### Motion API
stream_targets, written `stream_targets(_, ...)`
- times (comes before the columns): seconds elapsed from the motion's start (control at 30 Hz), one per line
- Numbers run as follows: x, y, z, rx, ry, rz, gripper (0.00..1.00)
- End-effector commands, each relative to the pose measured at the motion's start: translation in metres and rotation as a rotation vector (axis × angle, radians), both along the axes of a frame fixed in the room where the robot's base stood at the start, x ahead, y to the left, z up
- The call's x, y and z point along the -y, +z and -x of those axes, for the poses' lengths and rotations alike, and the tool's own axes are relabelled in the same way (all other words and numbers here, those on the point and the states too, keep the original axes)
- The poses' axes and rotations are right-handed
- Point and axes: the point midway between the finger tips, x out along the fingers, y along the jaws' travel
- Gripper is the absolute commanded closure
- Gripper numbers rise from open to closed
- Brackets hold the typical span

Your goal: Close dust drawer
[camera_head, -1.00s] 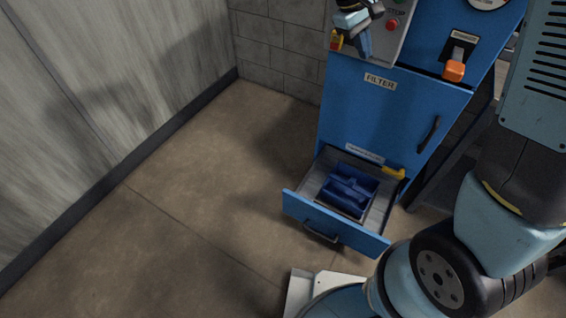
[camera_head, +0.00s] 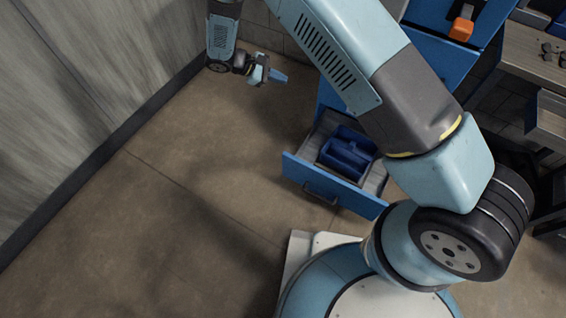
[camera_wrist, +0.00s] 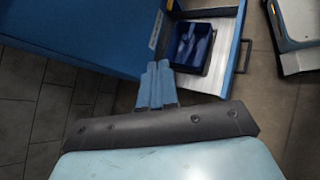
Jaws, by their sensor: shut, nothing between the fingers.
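The dust drawer (camera_head: 324,190) is pulled out at the bottom of the blue cabinet (camera_head: 437,58), with a dark handle (camera_head: 320,194) on its front. A blue bin (camera_head: 348,152) sits inside it. In the wrist view the open drawer (camera_wrist: 232,50) shows at the top right, with the blue bin (camera_wrist: 193,48) in it. My gripper (camera_head: 280,77) is shut and empty, in the air left of the cabinet and apart from the drawer. Its blue fingers (camera_wrist: 157,70) also show in the wrist view. My arm hides much of the cabinet front in the head view.
An orange switch handle (camera_head: 461,29) is on the cabinet's upper part. A wooden bench (camera_head: 540,64) stands at the right. A pale wall (camera_head: 75,90) runs along the left. The brown floor (camera_head: 190,190) between the wall and the drawer is clear.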

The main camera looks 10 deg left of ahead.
Motion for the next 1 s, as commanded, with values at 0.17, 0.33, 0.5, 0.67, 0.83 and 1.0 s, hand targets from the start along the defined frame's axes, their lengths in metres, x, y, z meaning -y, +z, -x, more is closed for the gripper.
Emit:
stream_targets(0.17,-0.028,-0.065,0.022,-0.009,0.128,0.114,1.00)
stream_targets(0.33,-0.048,-0.124,0.046,-0.009,0.249,0.217,1.00)
stream_targets(0.5,-0.061,-0.184,0.074,-0.001,0.374,0.319,1.00)
stream_targets(0.67,-0.066,-0.239,0.102,0.011,0.493,0.414,1.00)
stream_targets(0.83,-0.063,-0.296,0.133,0.029,0.622,0.514,1.00)
stream_targets(1.0,-0.053,-0.351,0.163,0.052,0.753,0.610,1.00)
